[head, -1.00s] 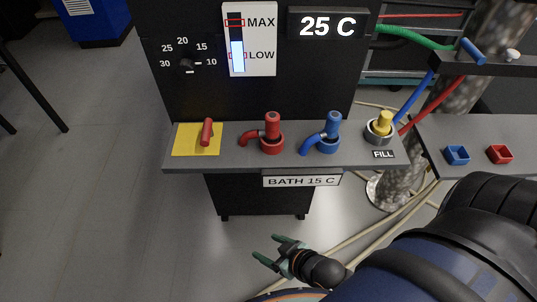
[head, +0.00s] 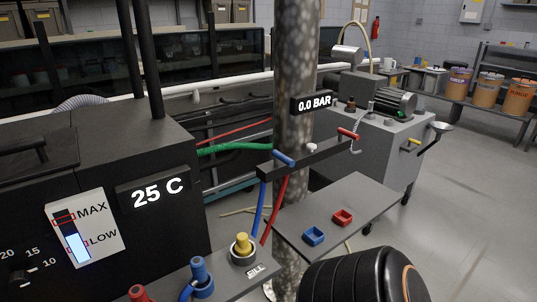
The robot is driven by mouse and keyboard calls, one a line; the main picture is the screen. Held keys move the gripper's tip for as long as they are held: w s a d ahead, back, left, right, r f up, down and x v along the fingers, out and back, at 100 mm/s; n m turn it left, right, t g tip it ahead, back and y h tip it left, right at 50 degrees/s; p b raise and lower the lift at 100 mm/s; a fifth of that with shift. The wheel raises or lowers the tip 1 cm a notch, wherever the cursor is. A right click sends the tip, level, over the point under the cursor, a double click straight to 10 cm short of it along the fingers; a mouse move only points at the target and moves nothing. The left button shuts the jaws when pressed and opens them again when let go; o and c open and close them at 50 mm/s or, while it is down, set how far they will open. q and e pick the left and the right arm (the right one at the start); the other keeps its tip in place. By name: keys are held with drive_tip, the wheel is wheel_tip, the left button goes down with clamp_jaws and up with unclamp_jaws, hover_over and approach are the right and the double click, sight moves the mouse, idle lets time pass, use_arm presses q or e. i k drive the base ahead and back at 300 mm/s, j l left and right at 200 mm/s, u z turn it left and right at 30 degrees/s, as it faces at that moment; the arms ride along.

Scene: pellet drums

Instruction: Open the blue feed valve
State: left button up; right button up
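A dark manifold bar (head: 312,155) is mounted at the patterned column (head: 296,100). A blue valve handle (head: 284,159) sits on the bar's left end, above a blue hose (head: 258,208). A red valve handle (head: 348,134) sits on the right end. A small white knob (head: 312,148) lies between them. Neither gripper shows; only a dark rounded part of my arm (head: 350,278) is at the bottom.
A yellow-topped fill fitting (head: 242,244) is on the ledge. A display reading 0.0 BAR (head: 314,102) hangs on the column. A grey machine cabinet (head: 385,150) stands behind; floor at right is clear.

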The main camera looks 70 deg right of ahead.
sight(277, 156)
drive_tip(key=z, duration=2.25)
